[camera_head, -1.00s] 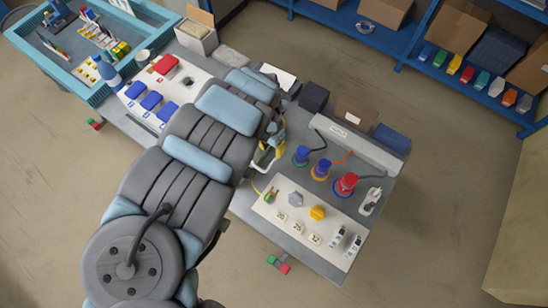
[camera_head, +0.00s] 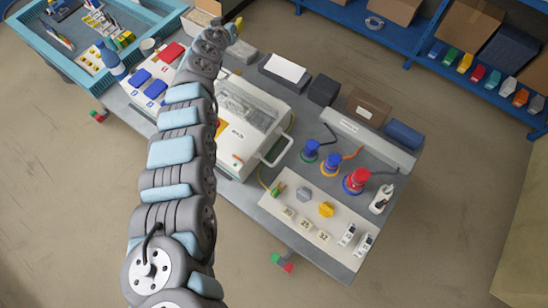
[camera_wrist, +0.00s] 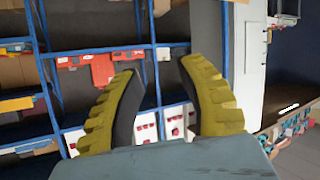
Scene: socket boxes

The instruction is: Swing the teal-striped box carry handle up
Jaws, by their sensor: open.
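A pale box (camera_head: 245,120) with a grey ribbed, window-like top stands on the grey bench, partly covered by my arm. A light loop-shaped carry handle (camera_head: 277,150) sticks out from its right side, low and outward. I cannot make out a teal stripe on the visible part. My gripper (camera_head: 237,27) is beyond the box at the top of the head view, apart from the handle, with only a bit of yellow finger showing. In the wrist view my gripper (camera_wrist: 160,68) has two yellow ribbed fingers spread with nothing between them. The box is not in that view.
Right of the box are blue and red plugs (camera_head: 357,181), a white panel (camera_head: 285,205) with small parts, and a cardboard box (camera_head: 367,107). A teal tray (camera_head: 102,90) stands left. Blue shelving (camera_wrist: 152,80) fills the wrist view's background.

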